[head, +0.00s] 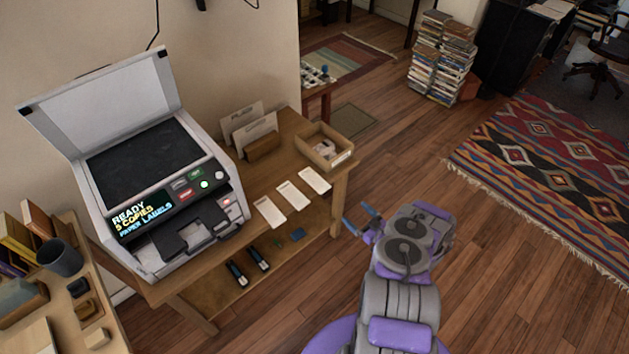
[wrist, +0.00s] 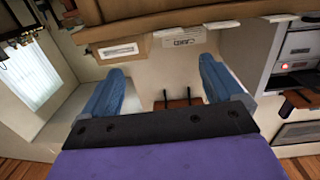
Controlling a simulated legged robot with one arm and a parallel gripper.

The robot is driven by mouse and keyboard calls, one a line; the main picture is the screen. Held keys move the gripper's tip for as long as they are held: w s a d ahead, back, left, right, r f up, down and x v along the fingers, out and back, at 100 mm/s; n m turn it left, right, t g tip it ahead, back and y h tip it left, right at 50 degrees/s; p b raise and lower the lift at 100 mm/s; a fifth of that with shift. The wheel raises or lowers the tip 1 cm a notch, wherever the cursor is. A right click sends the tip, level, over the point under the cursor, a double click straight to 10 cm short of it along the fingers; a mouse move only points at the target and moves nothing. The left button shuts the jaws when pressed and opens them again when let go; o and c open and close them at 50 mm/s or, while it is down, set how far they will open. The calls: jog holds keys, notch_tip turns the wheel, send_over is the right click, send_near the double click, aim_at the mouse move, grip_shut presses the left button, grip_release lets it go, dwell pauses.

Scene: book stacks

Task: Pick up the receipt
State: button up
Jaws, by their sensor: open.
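Three white paper slips lie side by side on the wooden table (head: 253,182): a near slip (head: 270,211), a middle slip (head: 294,196) and a far slip (head: 314,180). I cannot tell which is the receipt; their print is too small to read. My gripper (head: 361,217) is beyond the table's right edge, to the right of the slips and apart from them. In the wrist view my gripper (wrist: 158,88) shows two blue fingers spread wide with nothing held between them.
A copier (head: 150,160) with its lid raised fills the table's left side. An open wooden tray (head: 325,148) and a card holder (head: 262,146) stand behind the slips. A lower shelf holds small dark items.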

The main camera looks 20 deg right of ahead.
jog(key=s, duration=0.2)
jog(key=b, duration=0.1)
send_near(321, 187)
jog(key=w+f, duration=0.1)
jog(key=w, duration=0.1)
jog(key=b+x, duration=0.2)
jog(key=x, duration=0.2)
jog(key=shift+w+a, duration=0.1)
jog(key=shift+w+a+r, duration=0.1)
jog(key=shift+w, duration=0.2)
jog(key=shift+c, duration=0.4)
jog(key=c, duration=1.4)
jog(key=shift+c, duration=0.2)
jog(key=shift+r, duration=0.1)
